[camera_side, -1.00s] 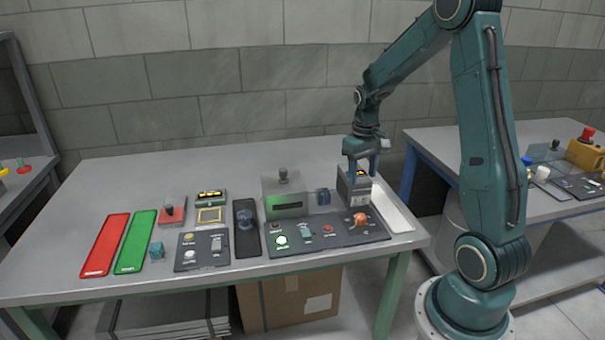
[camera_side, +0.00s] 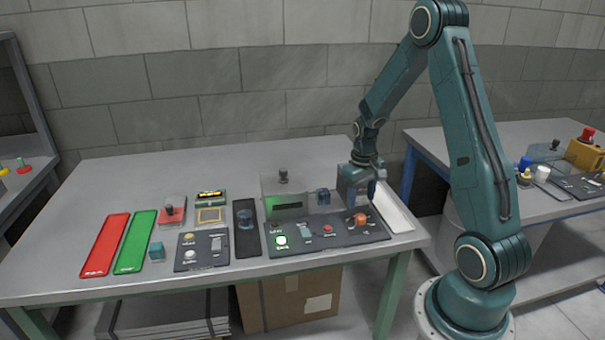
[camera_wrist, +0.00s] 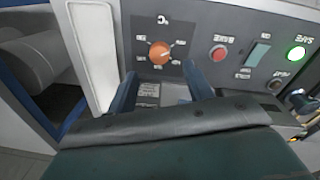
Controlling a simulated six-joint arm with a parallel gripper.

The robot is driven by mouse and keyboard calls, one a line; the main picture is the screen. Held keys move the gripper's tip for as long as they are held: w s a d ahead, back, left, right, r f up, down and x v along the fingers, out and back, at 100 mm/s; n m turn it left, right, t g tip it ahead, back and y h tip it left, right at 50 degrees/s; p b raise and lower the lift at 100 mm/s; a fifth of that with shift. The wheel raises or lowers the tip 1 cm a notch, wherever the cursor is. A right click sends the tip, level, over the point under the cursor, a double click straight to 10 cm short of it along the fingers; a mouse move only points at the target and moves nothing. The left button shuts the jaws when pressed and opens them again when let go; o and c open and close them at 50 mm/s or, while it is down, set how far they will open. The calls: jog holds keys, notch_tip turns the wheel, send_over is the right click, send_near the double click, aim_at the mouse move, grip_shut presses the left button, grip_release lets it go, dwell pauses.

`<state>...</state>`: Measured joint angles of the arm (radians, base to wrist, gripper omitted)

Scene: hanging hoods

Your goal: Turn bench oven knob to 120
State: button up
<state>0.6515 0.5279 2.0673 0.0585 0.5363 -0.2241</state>
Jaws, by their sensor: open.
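The orange bench oven knob (camera_side: 360,219) sits at the right end of a dark control panel (camera_side: 325,237) on the table. In the wrist view the knob (camera_wrist: 157,54) is under a "°C" mark, with a ring of small labels too blurred to read. A pale mark on the knob seems to point right; I cannot tell its exact setting. My gripper (camera_side: 375,188) is above and behind the knob, tilted, apart from it. In the wrist view my gripper (camera_wrist: 161,92) is open, its two fingers on either side below the knob, with nothing between them.
A red button (camera_wrist: 218,53), a switch (camera_wrist: 256,54) and a lit green button (camera_wrist: 295,54) share the panel. A clear box (camera_side: 286,200) stands behind it. A white strip (camera_side: 393,210) lies to the right. The table's back is clear.

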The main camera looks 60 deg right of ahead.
aim_at(360, 216)
jog(key=shift+d+f, duration=0.15)
jog(key=shift+f, duration=2.95)
jog(key=c, duration=1)
